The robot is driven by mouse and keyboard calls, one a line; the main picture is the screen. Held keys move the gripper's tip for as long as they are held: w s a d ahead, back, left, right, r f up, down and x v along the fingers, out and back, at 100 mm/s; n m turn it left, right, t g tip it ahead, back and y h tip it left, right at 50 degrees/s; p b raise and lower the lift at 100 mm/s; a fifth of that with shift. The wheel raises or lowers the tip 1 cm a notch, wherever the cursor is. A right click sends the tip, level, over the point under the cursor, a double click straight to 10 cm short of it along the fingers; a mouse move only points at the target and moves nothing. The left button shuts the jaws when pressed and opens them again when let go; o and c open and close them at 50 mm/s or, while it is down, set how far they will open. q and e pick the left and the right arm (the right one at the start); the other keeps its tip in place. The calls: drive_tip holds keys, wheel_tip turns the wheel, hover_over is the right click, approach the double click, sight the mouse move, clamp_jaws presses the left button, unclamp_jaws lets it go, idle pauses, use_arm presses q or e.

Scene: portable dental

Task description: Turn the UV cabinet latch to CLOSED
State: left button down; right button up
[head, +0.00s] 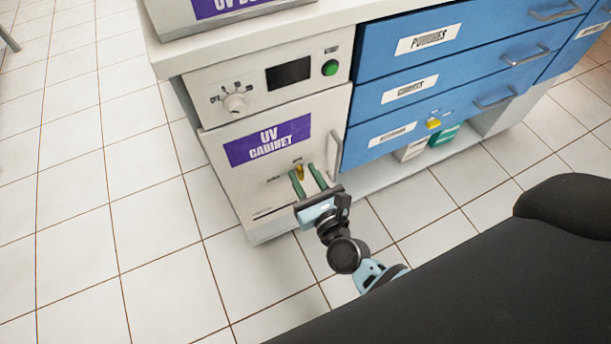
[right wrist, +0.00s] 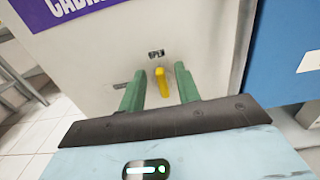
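The UV cabinet (head: 235,187) is a white cabinet with a purple label, and its door looks shut. Its yellow latch (head: 299,172) sits on the door below that label; in the right wrist view the latch (right wrist: 162,84) stands nearly upright, leaning slightly. In the right wrist view the gripper (right wrist: 158,84) shows a gap on both sides of the latch. My left gripper is not in view.
A vertical door handle (head: 335,155) stands just right of the fingers. Above the door are a knob (head: 235,103), a dark screen (head: 288,74) and a green button (head: 330,68). Blue drawers (head: 410,88) with handles lie to the right. The tiled floor at left is clear.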

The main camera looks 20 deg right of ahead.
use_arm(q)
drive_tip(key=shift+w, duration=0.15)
use_arm(e)
clamp_jaws()
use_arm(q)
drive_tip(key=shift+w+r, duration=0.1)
use_arm(e)
drive_tip(key=n, duration=0.4)
drive_tip(key=shift+a+p, duration=0.3)
drive_tip(key=shift+a, duration=0.05)
drive_tip(key=n, duration=0.3)
drive_tip(key=shift+a+f+n+p, duration=0.15)
drive_tip(key=shift+a+n+p, duration=0.15)
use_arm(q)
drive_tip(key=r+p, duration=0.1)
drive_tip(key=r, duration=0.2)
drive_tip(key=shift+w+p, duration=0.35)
use_arm(e)
drive_tip(key=n, duration=0.3)
drive_tip(key=f+n, duration=0.1)
drive_tip(key=n, duration=0.6)
drive_tip(key=shift+a+f, duration=0.25)
drive_tip(key=shift+a, duration=0.05)
drive_tip(key=shift+n, duration=0.3)
